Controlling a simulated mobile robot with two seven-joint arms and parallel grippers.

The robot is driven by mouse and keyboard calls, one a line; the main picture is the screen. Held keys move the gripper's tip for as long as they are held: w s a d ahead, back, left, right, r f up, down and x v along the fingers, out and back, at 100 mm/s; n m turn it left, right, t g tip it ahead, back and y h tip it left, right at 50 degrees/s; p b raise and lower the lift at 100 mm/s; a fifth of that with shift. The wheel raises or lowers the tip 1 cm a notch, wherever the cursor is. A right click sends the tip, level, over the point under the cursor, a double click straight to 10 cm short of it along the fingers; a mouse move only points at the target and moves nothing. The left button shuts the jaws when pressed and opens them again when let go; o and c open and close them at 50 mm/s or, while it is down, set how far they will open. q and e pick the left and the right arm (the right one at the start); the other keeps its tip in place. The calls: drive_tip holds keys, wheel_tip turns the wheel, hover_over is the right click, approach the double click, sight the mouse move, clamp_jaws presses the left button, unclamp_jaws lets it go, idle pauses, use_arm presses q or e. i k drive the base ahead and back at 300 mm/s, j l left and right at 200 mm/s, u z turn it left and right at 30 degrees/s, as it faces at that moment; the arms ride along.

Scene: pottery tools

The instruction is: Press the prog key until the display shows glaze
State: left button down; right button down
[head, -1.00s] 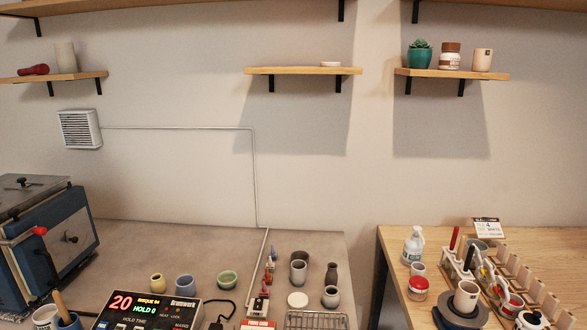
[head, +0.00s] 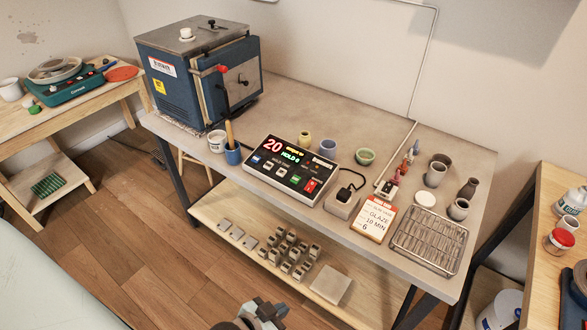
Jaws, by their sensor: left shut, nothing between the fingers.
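The controller (head: 291,170) is a white-edged box with a black face on the grey table. Its display (head: 283,150) shows a red 20, a small yellow line too blurred to read now, and green text like HOLD 0. Below is a row of keys (head: 281,171), blue, pale, green and red; their labels are too small to tell which is prog. My left gripper (head: 268,310) is at the bottom edge, partly cut off, shut and empty, well short of the controller and touching nothing visible. My right gripper is out of view.
Small pots and a black cable (head: 348,184) lie behind and right.

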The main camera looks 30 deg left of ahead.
sight(256, 159)
drive_tip(key=u, duration=1.25)
